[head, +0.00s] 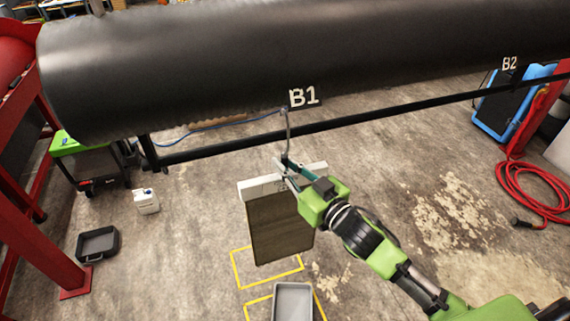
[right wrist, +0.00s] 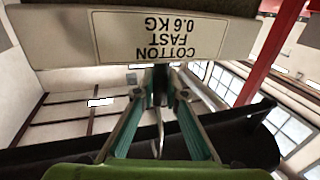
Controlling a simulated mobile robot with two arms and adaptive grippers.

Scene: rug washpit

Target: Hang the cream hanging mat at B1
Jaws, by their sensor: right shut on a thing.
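The hanging mat (head: 280,228) hangs upright below a pale cream header bar (head: 262,187); its panel looks dark olive-brown here. My right gripper (head: 287,168) is shut on the mat at the top middle of the bar. In the right wrist view the bar (right wrist: 60,38) fills the top, with a label reading COTTON FAST 0.6 KG, beyond the fingertips (right wrist: 160,92). The B1 sign (head: 303,97) is on the black rail. A thin grey hook (head: 287,130) hangs beneath it, its lower end close to my fingers; whether they touch I cannot tell. My left gripper is not in view.
A big black roller (head: 300,50) spans the back above the black rail (head: 400,107), which also bears a B2 sign (head: 509,63). A grey tray (head: 293,302) and yellow floor outlines (head: 267,283) lie below the mat. A red hose (head: 540,190) lies right.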

